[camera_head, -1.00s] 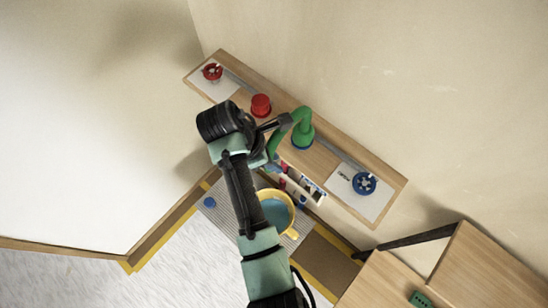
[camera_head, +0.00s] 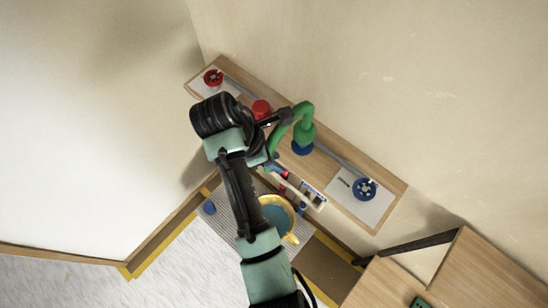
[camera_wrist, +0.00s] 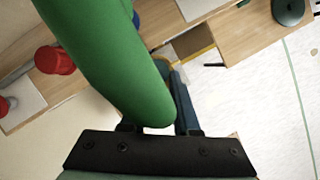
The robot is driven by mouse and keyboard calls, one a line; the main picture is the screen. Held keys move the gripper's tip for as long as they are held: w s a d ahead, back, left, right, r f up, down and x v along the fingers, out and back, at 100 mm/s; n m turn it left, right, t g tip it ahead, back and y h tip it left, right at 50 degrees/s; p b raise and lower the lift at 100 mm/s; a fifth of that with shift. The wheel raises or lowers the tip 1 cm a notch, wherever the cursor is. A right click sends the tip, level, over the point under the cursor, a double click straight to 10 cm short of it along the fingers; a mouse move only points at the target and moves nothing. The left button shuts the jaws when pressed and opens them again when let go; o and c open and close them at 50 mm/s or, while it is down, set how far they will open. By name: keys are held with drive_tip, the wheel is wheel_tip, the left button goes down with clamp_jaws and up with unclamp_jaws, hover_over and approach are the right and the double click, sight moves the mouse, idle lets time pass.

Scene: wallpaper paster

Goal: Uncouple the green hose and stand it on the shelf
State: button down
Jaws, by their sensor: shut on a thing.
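The green hose (camera_head: 306,132) is a bent tube over the shelf's right half in the head view. Its lower end is at a blue coupling (camera_head: 302,149) on the shelf; I cannot tell whether a gap lies between them. My gripper (camera_head: 279,121) is shut on the green hose near its upper bend. In the wrist view the hose (camera_wrist: 110,55) runs large and slanted into the jaws, whose tips it partly hides. The wooden shelf (camera_head: 335,165) runs along the wall. A red coupling (camera_head: 261,108) stands on it, left of the hose.
A red valve wheel (camera_head: 213,77) sits at the shelf's left end, a blue one (camera_head: 364,188) at its right end. Below stands a yellow bucket (camera_head: 291,238) with blue-green contents. A wooden cabinet (camera_head: 490,265) is at lower right. Bare shelf shows between hose and blue wheel.

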sight(273, 153)
drive_tip(key=shift+w+r, duration=0.1)
drive_tip(key=shift+r, duration=0.1)
drive_tip(key=shift+a+r, duration=0.15)
drive_tip(key=shift+r, duration=1.75)
